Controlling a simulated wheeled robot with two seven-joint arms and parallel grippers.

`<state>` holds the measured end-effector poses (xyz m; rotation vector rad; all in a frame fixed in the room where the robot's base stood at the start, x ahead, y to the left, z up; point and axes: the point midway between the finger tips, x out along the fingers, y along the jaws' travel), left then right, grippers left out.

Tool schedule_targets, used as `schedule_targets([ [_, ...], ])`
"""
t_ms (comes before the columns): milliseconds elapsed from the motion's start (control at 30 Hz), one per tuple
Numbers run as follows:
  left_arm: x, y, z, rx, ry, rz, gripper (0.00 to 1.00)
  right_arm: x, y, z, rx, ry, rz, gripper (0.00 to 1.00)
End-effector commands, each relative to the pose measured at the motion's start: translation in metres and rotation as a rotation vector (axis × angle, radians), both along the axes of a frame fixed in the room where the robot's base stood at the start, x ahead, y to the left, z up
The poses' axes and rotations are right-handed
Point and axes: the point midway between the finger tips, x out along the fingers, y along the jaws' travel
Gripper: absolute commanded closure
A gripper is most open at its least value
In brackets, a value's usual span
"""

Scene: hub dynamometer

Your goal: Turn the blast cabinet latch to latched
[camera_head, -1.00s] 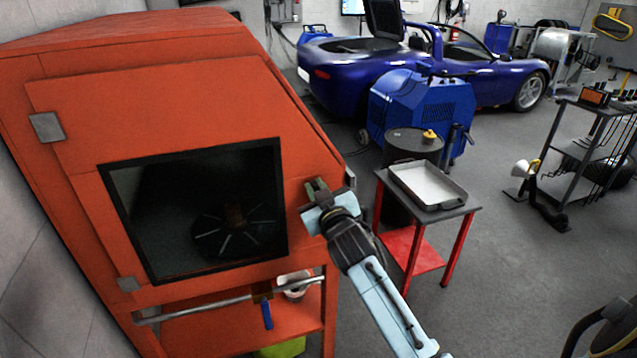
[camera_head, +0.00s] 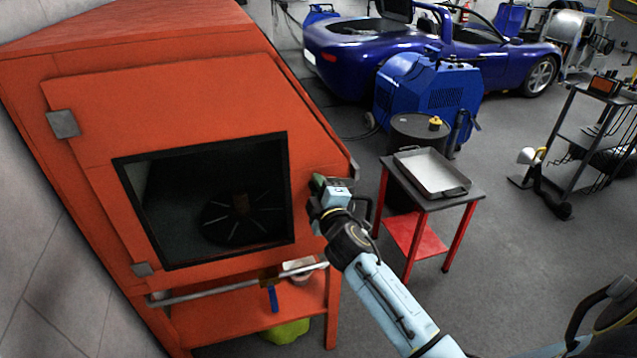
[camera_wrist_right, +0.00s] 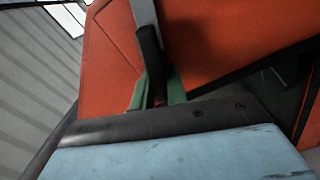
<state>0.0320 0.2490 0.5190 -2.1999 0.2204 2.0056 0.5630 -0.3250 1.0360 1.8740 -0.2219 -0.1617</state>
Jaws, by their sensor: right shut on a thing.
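The orange blast cabinet (camera_head: 215,105) stands at the left, its door (camera_head: 90,130) with a dark window lying against the front. My right gripper (camera_head: 320,186) is at the door's right edge, beside the window. In the right wrist view, the green fingers of my right gripper (camera_wrist_right: 158,88) are shut on the latch's black handle (camera_wrist_right: 149,48), and a grey metal piece (camera_wrist_right: 143,10) shows behind its top. In the head view the gripper hides the latch, so I cannot tell its exact angle there. My left gripper is not in view.
A small red-legged table (camera_head: 405,185) with a metal tray (camera_head: 432,175) stands just right of my right gripper, in front of a dark drum (camera_head: 408,133). A horizontal bar (camera_head: 225,287) runs below the window. A blue machine (camera_head: 430,95) and a blue car (camera_head: 400,45) are behind.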

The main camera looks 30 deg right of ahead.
Motion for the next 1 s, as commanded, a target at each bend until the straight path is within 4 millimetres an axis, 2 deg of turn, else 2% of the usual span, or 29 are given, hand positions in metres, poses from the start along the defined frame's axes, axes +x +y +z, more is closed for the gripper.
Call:
schedule_targets([
  [400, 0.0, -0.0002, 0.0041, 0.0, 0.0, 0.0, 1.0, 0.0005, 0.0011, -0.004, -0.254, 0.059, 0.002, 1.0],
  [1000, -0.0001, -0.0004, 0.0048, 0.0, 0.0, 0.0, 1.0, 0.0004, 0.001, -0.0056, -0.323, 0.076, 0.001, 1.0],
])
